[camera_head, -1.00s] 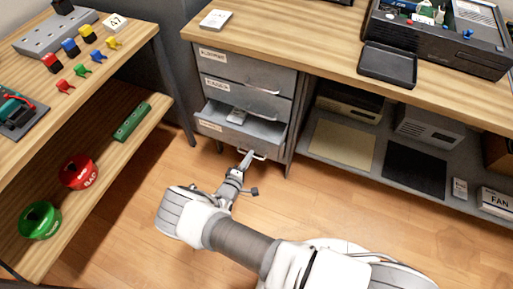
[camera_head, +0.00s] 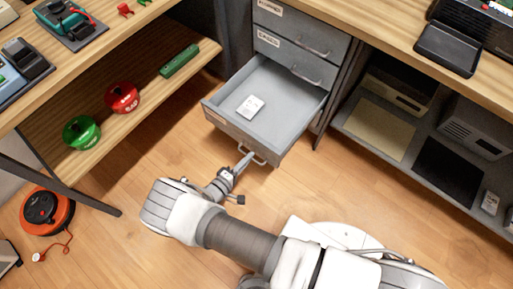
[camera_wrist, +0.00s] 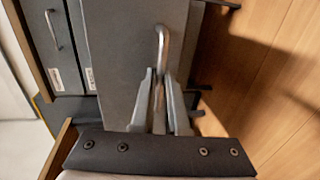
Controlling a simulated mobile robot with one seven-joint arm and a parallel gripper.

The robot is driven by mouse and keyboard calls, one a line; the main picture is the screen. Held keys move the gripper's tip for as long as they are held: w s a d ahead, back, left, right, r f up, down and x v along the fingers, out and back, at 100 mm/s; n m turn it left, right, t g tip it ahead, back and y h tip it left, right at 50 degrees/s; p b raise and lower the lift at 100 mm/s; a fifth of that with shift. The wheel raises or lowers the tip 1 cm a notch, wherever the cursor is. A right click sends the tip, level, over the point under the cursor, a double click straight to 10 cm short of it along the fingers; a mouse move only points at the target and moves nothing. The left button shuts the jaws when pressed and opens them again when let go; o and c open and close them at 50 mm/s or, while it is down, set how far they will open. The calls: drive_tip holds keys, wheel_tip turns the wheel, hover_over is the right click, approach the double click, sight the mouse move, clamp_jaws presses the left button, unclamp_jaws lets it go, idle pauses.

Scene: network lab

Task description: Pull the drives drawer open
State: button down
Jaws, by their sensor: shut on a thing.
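The drives drawer (camera_head: 283,106) is the bottom drawer of the grey cabinet and stands far out, its inside in full view. A small white box-like item (camera_head: 250,106) lies in it. My gripper (camera_head: 246,160) is at the drawer's front, shut on the metal handle. In the wrist view the fingers of my gripper (camera_wrist: 159,95) close around the handle (camera_wrist: 162,48), with the grey drawer front (camera_wrist: 115,60) behind it. The label on this drawer's front is not readable.
Two closed drawers (camera_head: 296,58) sit above. An orange cable reel (camera_head: 46,210) is on the floor. The floor before the drawer is clear.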

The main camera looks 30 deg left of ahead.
drive_tip(key=shift+f+v, duration=0.2)
drive_tip(key=shift+v, duration=0.85)
drive_tip(key=c, duration=0.9)
unclamp_jaws()
drive_tip(key=shift+c, duration=0.2)
drive_tip(key=shift+s, duration=0.1)
